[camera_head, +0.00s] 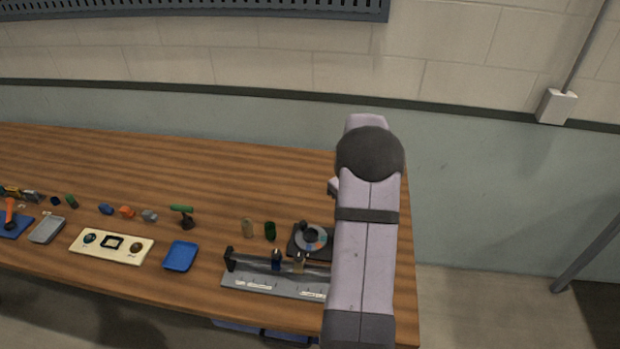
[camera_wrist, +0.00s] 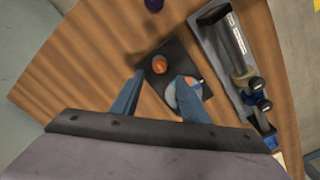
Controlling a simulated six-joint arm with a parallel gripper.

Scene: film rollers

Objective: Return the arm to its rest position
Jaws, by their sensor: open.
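My arm rises in front of the right end of the wooden table in the head view and hides most of what lies behind it. My gripper (camera_wrist: 160,78) shows in the wrist view with its two blue-grey fingers spread apart and nothing between them. It points down over the table. Under the fingers lies a black square plate (camera_wrist: 175,50) with an orange-topped knob and a multicoloured disc (camera_wrist: 186,94), partly covered by the right finger. The plate also shows in the head view (camera_head: 296,252), left of my arm. My gripper is hidden or barely visible in the head view.
A long grey fixture (camera_head: 262,283) with upright posts lies near the front edge. A blue tray (camera_head: 180,257) and a cream panel (camera_head: 88,251) lie further left. The table's back is clear.

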